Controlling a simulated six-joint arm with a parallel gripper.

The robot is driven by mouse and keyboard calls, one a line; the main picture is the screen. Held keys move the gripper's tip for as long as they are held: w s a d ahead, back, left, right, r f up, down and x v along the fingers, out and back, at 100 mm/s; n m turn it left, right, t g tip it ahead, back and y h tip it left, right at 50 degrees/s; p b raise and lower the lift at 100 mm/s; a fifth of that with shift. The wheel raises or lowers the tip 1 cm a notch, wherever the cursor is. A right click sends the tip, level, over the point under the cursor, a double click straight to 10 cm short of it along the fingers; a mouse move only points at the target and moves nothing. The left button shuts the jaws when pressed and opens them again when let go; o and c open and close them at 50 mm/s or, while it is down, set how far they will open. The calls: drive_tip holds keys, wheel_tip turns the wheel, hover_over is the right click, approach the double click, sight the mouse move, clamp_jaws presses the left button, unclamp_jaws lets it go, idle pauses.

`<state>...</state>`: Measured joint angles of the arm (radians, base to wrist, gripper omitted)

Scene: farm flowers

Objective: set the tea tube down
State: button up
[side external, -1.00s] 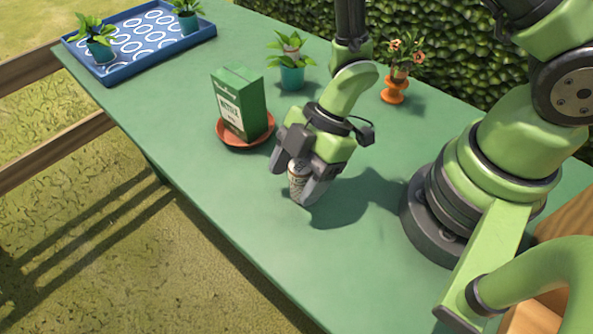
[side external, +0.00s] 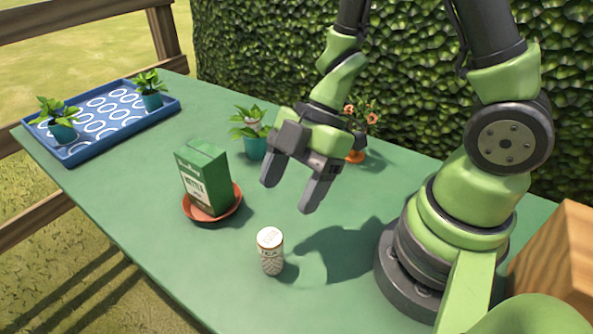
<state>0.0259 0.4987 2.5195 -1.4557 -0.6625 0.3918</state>
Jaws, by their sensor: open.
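The tea tube (side external: 270,252) is a small patterned cylinder with a pale lid. It stands upright on the green table (side external: 180,262), apart from everything else. My gripper (side external: 288,196) is open and empty, raised above and behind the tube, with its two grey fingers spread and pointing down. Nothing is between the fingers, and the tube is fully in view.
A green box (side external: 203,176) stands in a terracotta saucer (side external: 232,208) left of the tube. Behind are a teal-potted plant (side external: 254,147) and an orange-potted flower (side external: 357,155). A blue tray (side external: 72,157) with two potted plants is at far left. Table front is clear.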

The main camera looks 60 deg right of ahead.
drive_tip(key=w+d+r+m+t+h, duration=0.3)
drive_tip(key=d+r+m+t, duration=0.1)
drive_tip(key=d+r+m, duration=0.15)
drive_tip(key=w+d+r+m+t+h, duration=0.3)
drive_tip(key=d+r+m+h, duration=0.1)
drive_tip(key=r, duration=0.2)
drive_tip(key=s+a+r+m+y, duration=0.1)
drive_tip(key=s+a+r+m, duration=0.1)
drive_tip(key=s+m, duration=0.3)
drive_tip(key=s+a+r+m+y, duration=0.1)
drive_tip(key=s+r+m, duration=0.3)
drive_tip(key=s, duration=0.3)
drive_tip(key=shift+s+a+r+m+g, duration=0.25)
drive_tip(key=shift+a+r+m+g, duration=0.15)
drive_tip(key=shift+m, duration=0.45)
